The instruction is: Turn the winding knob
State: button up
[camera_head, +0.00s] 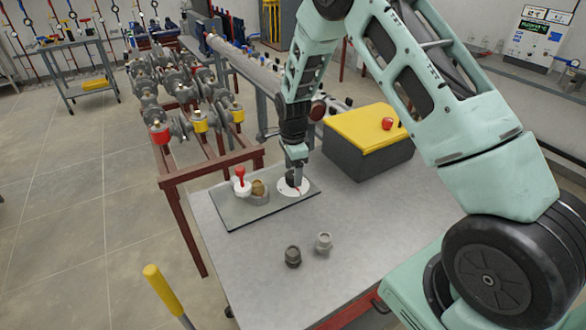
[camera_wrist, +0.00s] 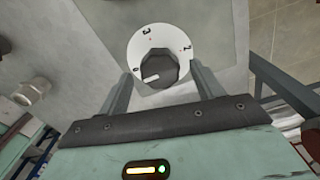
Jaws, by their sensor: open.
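The winding knob (camera_wrist: 160,66) is dark and many-sided, at the centre of a white round dial (camera_wrist: 160,32) with a few dark marks. A pale pointer line on the knob points left in the wrist view, near the lower left mark. In the head view the white dial (camera_head: 284,188) sits on the right end of a dark plate (camera_head: 240,214) on the table, and the knob is mostly hidden by my gripper (camera_head: 295,166). My gripper (camera_wrist: 161,71) is open, with one finger on each side of the knob. I cannot tell whether the fingers touch it.
A red-handled white valve (camera_head: 242,184) and a brass-coloured fitting (camera_head: 258,192) stand on the plate's left part. Two loose fittings (camera_head: 293,256) (camera_head: 324,243) stand in front. A yellow-topped box (camera_head: 366,130) with a red button is behind right. The table's front right is clear.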

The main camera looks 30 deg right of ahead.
jog(key=shift+f, duration=0.35)
jog(key=c, duration=1)
